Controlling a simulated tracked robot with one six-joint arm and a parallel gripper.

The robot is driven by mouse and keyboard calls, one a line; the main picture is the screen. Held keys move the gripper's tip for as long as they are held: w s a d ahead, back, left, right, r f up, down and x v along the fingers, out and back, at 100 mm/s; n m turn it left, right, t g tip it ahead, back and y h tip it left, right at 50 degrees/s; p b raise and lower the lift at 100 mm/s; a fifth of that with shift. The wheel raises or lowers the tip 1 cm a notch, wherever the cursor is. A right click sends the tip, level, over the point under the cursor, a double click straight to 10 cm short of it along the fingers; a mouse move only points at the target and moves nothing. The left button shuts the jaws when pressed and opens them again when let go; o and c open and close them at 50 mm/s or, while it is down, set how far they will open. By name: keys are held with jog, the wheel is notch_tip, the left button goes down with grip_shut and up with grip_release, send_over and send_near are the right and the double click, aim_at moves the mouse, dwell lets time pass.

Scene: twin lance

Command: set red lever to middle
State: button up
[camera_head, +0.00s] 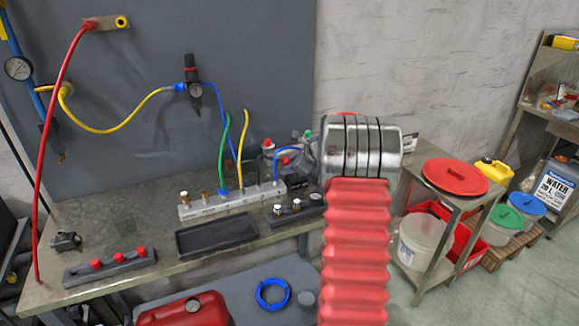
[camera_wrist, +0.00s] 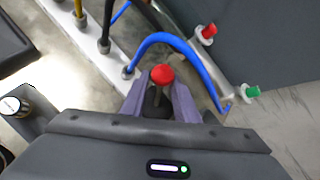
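The red lever, a round red knob (camera_wrist: 162,75) on a thin stem above a dark base, stands between the fingers of my gripper (camera_wrist: 160,88) in the wrist view. The purple fingers are apart, one on each side of the stem, with small gaps that appear to show dark base between. I see no clear contact. In the head view a small red knob (camera_head: 285,160) shows left of my arm's silver joint, by the blue hose. My gripper is mostly hidden there behind my arm.
A blue hose (camera_wrist: 180,43) arches close beyond the knob. A red fitting (camera_wrist: 208,30) and a green fitting (camera_wrist: 252,91) lie to the right. A white manifold (camera_head: 230,202) with hoses and a dark tray (camera_head: 217,236) occupy the workbench (camera_head: 110,215).

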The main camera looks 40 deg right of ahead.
jog(key=shift+c, duration=0.7)
grip_shut()
